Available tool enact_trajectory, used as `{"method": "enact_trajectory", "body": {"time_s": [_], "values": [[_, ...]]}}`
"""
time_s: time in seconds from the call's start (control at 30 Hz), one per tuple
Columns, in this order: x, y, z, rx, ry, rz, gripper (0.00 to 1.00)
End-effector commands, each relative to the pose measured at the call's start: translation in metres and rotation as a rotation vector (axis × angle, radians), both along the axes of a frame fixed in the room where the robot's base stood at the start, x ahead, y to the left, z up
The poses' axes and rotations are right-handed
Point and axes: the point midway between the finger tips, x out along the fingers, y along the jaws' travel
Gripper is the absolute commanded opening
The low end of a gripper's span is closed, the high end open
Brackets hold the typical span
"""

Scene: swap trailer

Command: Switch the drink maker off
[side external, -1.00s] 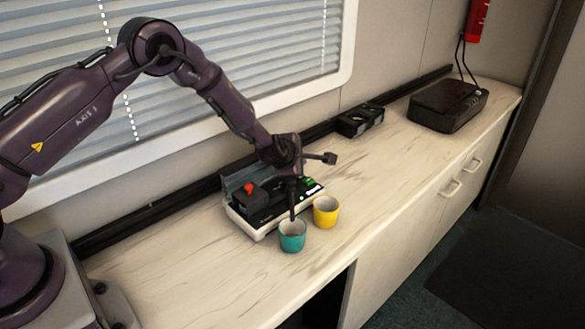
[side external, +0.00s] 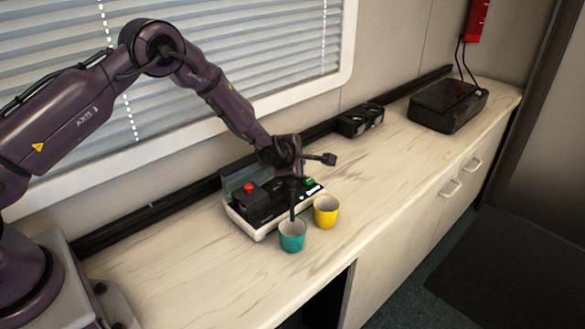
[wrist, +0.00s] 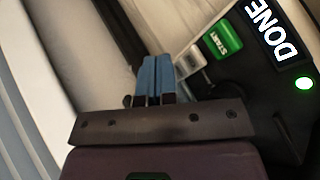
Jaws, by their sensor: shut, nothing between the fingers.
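The drink maker (side external: 240,217) is a pale and black machine on the counter, with a red knob (side external: 249,187) on top. In the wrist view its display (wrist: 283,40) reads DONE, and a round green light (wrist: 304,84) is lit. The green START button (wrist: 222,40) sits beside the display, with a small grey part (wrist: 188,62) next to it. My gripper (wrist: 155,62) is shut and empty, its blue fingertips close beside the grey part. I cannot tell whether they touch it. In the side view my wrist hides part of the machine and the fingertips are hard to make out.
A teal cup (side external: 292,238) and a yellow cup (side external: 326,213) stand close in front of the machine. A black twin-holed box (side external: 360,121) and a black device (side external: 447,108) with cables stand farther right. The counter between is clear.

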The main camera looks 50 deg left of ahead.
Motion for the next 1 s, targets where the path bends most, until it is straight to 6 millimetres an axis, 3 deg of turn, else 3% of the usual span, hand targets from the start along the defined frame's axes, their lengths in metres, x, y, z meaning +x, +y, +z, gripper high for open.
{"method": "enact_trajectory", "body": {"time_s": [1.0], "values": [[0.0001, 0.0043, -0.0113, -0.001, 0.0, 0.001, 0.0]]}}
